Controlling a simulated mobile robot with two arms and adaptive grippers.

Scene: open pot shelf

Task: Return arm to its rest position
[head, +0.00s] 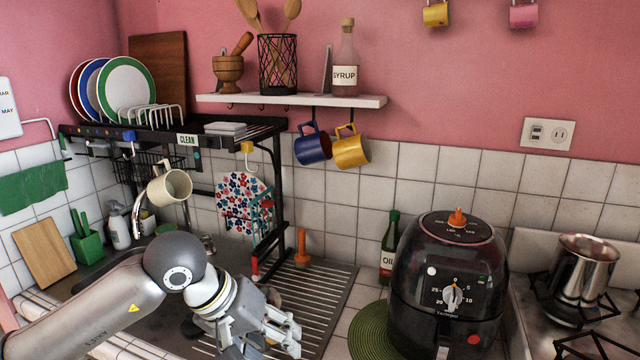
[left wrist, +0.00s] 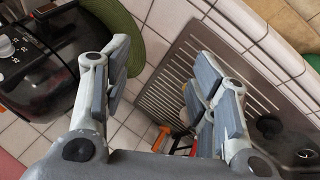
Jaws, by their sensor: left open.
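My left arm comes in from the lower left in the head view, and its gripper (head: 286,332) is over the sink and drainboard area. In the left wrist view the two fingers (left wrist: 158,82) are spread wide apart with nothing between them. The ribbed metal drainboard (left wrist: 165,88) and white tiles show beyond the fingers. The drainboard also shows in the head view (head: 335,290), just right of the gripper. My right gripper is in neither view.
A black air fryer (head: 445,285) stands right of the gripper on a green mat (head: 368,335). An oil bottle (head: 389,248) is behind it. A black dish rack (head: 265,130) stands over the sink. A cream mug (head: 170,187), blue mug (head: 312,147) and yellow mug (head: 350,150) hang above.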

